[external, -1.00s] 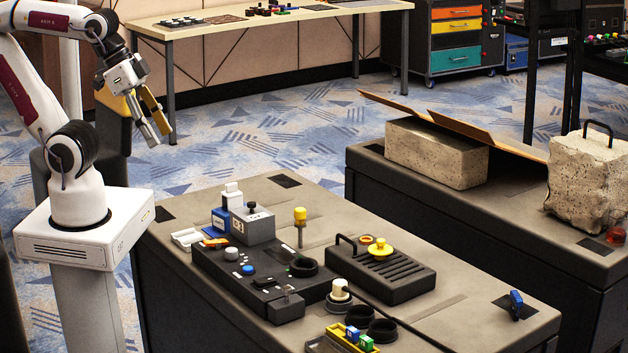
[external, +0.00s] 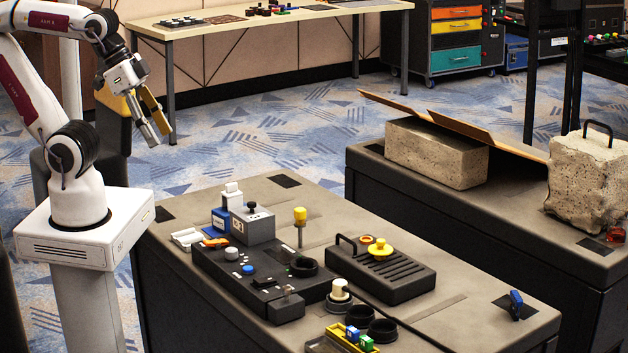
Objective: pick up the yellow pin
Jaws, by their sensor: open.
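A yellow-topped pin (external: 300,216) stands upright on a thin metal stem on the near table, just behind the dark control panel. My gripper (external: 158,128) hangs in the air at the upper left, beyond the table's far left corner. It is well to the left of the pin and higher, with its fingers pointing down and to the right. The gripper is open and nothing shows between its fingers.
A dark control panel (external: 262,272) and a grey box (external: 252,225) stand close to the pin. A black ribbed case (external: 385,268) with a yellow knob (external: 380,248) lies to its right. Black rings and a small yellow tray (external: 338,340) sit at the front.

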